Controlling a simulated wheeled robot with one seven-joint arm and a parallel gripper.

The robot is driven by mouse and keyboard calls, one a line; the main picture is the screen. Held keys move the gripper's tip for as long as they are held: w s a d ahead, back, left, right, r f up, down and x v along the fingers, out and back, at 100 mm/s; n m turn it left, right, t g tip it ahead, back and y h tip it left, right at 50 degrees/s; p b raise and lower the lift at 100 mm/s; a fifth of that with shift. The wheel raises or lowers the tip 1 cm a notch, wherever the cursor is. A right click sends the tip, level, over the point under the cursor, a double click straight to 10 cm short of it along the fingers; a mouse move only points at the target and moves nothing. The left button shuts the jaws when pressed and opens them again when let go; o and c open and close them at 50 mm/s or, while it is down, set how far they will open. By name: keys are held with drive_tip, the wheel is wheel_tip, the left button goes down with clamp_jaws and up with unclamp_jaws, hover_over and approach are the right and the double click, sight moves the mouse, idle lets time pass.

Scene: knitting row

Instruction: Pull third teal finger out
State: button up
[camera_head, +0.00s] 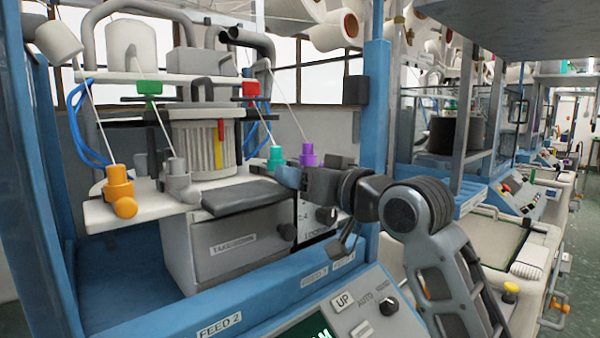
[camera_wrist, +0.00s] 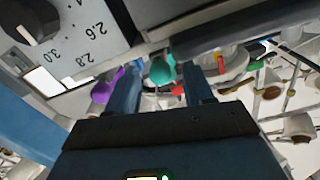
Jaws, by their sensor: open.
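The teal finger (camera_head: 276,157) stands on the white plate, third from the left in the row; its lower part is hidden by my gripper. Orange (camera_head: 119,187) and grey (camera_head: 177,180) fingers stand to its left, and a purple finger (camera_head: 308,154) to its right. My gripper (camera_head: 287,177) is open, just in front of the teal finger. In the wrist view, the teal finger's round end (camera_wrist: 162,70) shows between the two blue jaws (camera_wrist: 160,80), nearer the left jaw. I cannot tell whether they touch. The purple finger (camera_wrist: 104,88) is just outside the left jaw.
A grey box with a dark top pad (camera_head: 240,197) and a dial panel (camera_head: 317,222) lie close below my gripper. A blue post (camera_head: 375,110) rises to the right. Yarn threads run down to the fingers. A control panel (camera_head: 345,310) is at the front.

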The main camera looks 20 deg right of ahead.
drive_tip(key=shift+w, duration=0.1)
clamp_jaws()
idle(0.5)
